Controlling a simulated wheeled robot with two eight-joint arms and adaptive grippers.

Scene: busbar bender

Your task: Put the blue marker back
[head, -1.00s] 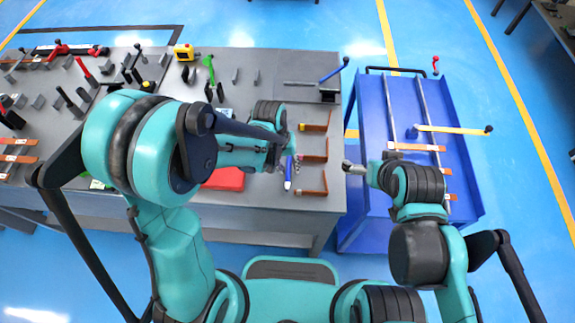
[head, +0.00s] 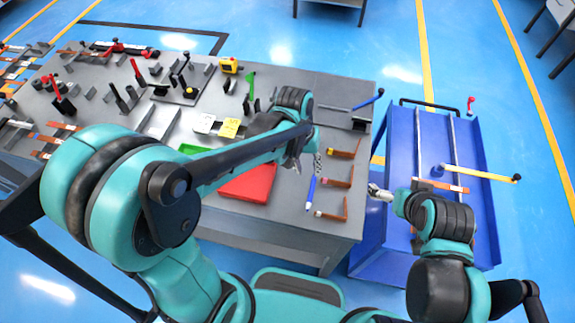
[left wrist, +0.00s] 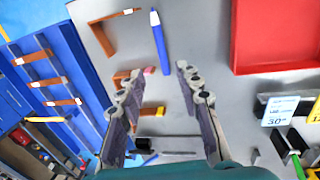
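The blue marker (head: 311,193) lies on the grey table top, between the red tray (head: 249,183) and the bent copper bars. It also shows in the left wrist view (left wrist: 159,42), lying past the fingertips. My left gripper (head: 293,160) is above the table, just behind the marker in the head view. In the left wrist view its two fingers (left wrist: 157,76) are spread, with nothing held between them. My right gripper (head: 380,192) is near the table's right edge, beside the blue cart; its finger opening is too small to judge.
Several bent copper bars (head: 337,184) lie right of the marker. The blue cart (head: 401,132) stands right of the table, with rails, copper strips and a yellow-handled lever (head: 480,172). Yellow labels (head: 229,128) and tools fill the table's back and left.

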